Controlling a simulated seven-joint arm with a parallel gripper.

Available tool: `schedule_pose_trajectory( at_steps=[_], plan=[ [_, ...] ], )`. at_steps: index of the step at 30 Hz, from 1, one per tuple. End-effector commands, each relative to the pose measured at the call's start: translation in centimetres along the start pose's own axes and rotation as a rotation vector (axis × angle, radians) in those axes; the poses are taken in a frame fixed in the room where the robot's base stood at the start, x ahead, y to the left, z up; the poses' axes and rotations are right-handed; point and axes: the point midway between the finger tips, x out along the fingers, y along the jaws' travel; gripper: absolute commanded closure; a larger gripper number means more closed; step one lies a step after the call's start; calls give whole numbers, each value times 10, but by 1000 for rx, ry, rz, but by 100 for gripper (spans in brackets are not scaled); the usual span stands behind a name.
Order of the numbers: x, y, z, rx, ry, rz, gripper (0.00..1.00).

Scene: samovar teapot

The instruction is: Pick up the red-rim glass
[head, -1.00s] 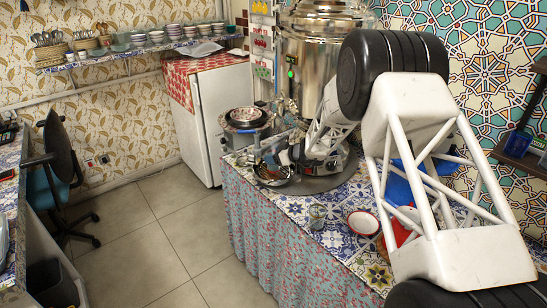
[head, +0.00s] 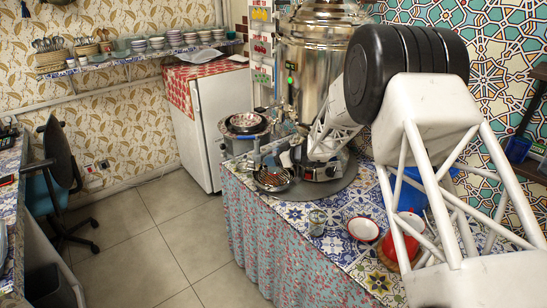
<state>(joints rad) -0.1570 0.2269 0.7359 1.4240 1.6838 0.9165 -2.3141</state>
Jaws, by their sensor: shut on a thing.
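My gripper (head: 284,160) is small in the head view, at the end of my forearm in front of the samovar. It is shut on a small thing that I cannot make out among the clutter. It is close above a metal bowl (head: 272,180) with utensils. A small clear glass (head: 317,222) stands apart on the patterned tabletop; I cannot tell if its rim is red. I cannot make out a red rim on any other glass.
The large shiny samovar (head: 321,45) stands behind my forearm. A white fridge (head: 200,125) is beyond.

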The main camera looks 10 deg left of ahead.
Motion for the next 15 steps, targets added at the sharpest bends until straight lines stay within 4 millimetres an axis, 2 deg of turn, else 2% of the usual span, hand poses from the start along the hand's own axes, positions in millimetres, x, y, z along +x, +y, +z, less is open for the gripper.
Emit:
schedule_pose_trajectory(
  at_steps=[15],
  plan=[
    [-21, -27, 6, 0, -1, 0, 71]
  ],
)
